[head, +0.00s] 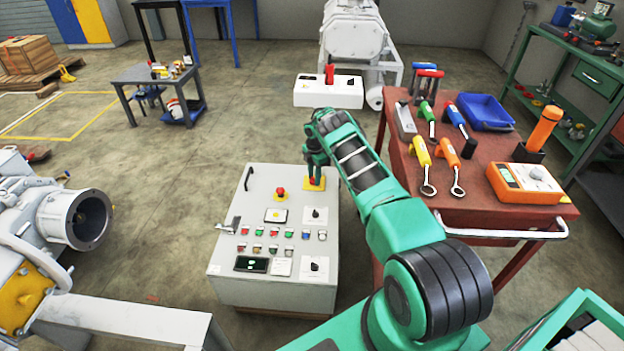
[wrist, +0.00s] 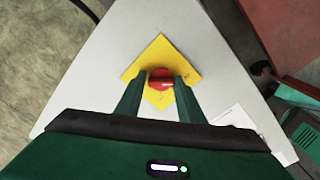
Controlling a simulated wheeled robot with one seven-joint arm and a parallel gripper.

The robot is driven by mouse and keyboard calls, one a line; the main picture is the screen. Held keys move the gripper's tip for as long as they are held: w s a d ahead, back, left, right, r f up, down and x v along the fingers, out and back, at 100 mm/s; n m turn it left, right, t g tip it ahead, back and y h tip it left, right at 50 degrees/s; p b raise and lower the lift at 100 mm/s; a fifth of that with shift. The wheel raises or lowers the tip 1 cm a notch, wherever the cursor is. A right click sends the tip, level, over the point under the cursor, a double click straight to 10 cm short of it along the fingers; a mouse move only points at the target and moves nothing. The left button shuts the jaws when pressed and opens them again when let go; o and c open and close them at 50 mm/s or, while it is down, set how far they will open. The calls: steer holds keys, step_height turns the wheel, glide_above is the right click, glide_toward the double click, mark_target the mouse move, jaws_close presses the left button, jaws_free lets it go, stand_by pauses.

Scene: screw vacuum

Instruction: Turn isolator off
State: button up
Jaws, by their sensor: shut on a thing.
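The isolator is a red knob (wrist: 161,78) on a yellow diamond-looking plate (wrist: 158,50) in the wrist view. In the head view its yellow plate (head: 308,186) sits at the top right of the grey control panel (head: 236,268). My gripper (head: 316,178) reaches down onto it from above. In the wrist view, the two green fingers of my gripper (wrist: 160,86) stand on either side of the red knob, shut on it. The fingers cover the knob's sides, and the knob's exact turn angle is hard to tell.
A red emergency button (head: 280,193) on a yellow plate sits left of the isolator. Several push buttons and switches lie below it. A red tool table (head: 463,190) stands close right of my arm. A white box (head: 345,96) with a red handle stands behind the panel.

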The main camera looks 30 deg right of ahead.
steer(key=shift+w+d+r+n, duration=0.15)
steer(key=shift+w+r+n, duration=0.3)
steer(key=shift+n, duration=0.25)
steer(key=shift+c, duration=0.2)
steer(key=shift+w, duration=0.1)
steer(key=o, duration=1)
steer(key=shift+f, duration=0.2)
steer(key=shift+s, duration=0.2)
step_height(320, 180, up, 11)
steer(key=shift+w+f, duration=0.15)
